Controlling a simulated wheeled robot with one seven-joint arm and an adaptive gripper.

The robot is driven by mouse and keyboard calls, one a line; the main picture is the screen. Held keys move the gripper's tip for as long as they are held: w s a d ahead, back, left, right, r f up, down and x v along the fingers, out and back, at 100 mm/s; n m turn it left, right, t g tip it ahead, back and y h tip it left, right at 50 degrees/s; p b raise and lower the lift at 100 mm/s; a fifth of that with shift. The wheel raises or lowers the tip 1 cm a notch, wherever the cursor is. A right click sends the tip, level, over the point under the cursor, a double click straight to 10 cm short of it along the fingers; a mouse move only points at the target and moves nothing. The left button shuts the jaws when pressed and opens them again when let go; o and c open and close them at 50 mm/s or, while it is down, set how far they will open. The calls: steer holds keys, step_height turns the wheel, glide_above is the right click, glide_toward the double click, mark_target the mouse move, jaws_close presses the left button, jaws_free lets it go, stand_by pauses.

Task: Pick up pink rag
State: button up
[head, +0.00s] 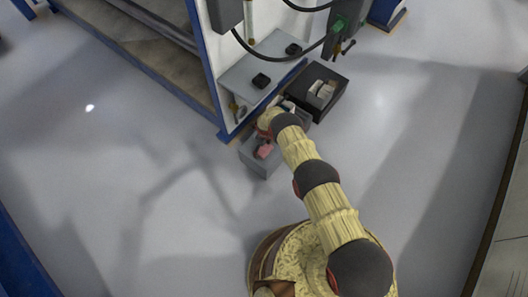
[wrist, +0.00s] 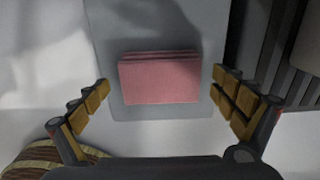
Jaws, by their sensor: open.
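The pink rag (wrist: 158,80) is a folded, flat rectangle with its layered edge at the top, lying on the grey surface of a box (wrist: 122,25). In the head view the rag (head: 264,151) shows as a small pink patch on top of the grey box (head: 262,166). My gripper (wrist: 163,95) is open, with one finger to the left of the rag and one to the right, and empty. The fingers are apart from the rag. In the head view the gripper is at the end of my arm over the box and mostly hidden by the arm.
A black bin (head: 334,94) with pale items stands behind the grey box. A white and blue machine frame (head: 212,70) with a grey shelf (head: 240,79) rises to the left and behind. In the wrist view a dark ribbed object lies right of the box. The floor (head: 120,190) at left is clear.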

steer(key=shift+f, duration=0.4)
steer(key=shift+c, duration=0.7)
steer(key=c, duration=1.1)
steer(key=shift+r, duration=0.2)
